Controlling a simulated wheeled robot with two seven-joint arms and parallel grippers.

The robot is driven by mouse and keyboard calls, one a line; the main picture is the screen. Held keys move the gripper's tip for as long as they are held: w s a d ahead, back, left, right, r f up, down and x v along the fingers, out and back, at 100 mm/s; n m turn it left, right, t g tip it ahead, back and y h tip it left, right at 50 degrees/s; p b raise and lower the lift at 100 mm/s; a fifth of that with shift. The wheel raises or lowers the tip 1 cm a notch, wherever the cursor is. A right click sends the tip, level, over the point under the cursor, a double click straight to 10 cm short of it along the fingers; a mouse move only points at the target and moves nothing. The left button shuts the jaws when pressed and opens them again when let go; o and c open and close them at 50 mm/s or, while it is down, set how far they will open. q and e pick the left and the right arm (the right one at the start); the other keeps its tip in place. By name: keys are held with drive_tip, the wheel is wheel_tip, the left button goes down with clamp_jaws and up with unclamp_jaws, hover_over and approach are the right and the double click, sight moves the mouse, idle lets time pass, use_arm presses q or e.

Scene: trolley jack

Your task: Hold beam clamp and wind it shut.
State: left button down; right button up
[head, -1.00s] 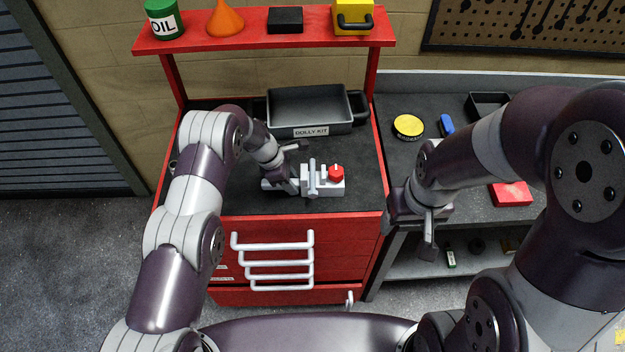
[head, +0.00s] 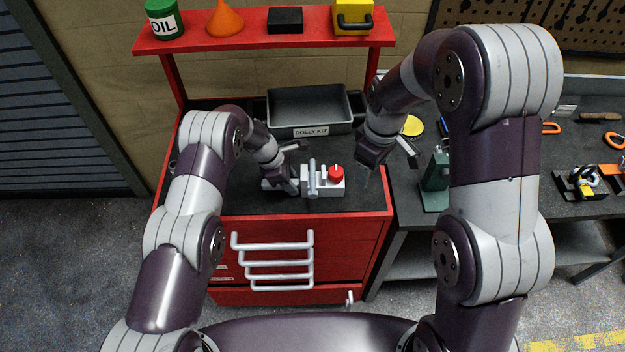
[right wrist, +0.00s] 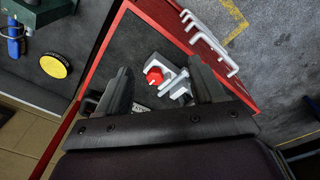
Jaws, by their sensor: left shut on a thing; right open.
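The beam clamp (head: 326,188) is a light grey block with a red knob (head: 336,172) on its right end. It lies on the dark top of the red cabinet. My left gripper (head: 296,183) is shut on the clamp's left part; the fingers hide some of it. My right gripper (head: 384,168) is open and empty, to the right of the red knob and apart from it. In the right wrist view the clamp (right wrist: 172,78) and its red knob (right wrist: 154,75) show between the open fingers (right wrist: 160,90), beyond their tips.
A grey tray marked DOLLY KIT (head: 310,108) stands behind the clamp. A red shelf (head: 262,42) above holds an oil can, an orange funnel and boxes. The bench at right holds a green vise-like tool (head: 435,182) and a yellow tin (head: 412,126). The cabinet front has white handles (head: 275,262).

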sight(336, 170)
drive_tip(key=w+a+f+n, duration=0.2)
drive_tip(key=w+f+n, duration=0.1)
drive_tip(key=w+a+f+n, duration=0.2)
drive_tip(key=w+f+n, duration=0.1)
drive_tip(key=w, duration=0.1)
drive_tip(key=w+a+f+n, duration=0.2)
drive_tip(key=w+f+n, duration=0.1)
drive_tip(key=w, duration=0.1)
drive_tip(key=shift+n+g, duration=0.3)
drive_tip(key=shift+n, duration=0.1)
wheel_tip(336, 170, down, 8)
drive_tip(key=shift+r, duration=0.1)
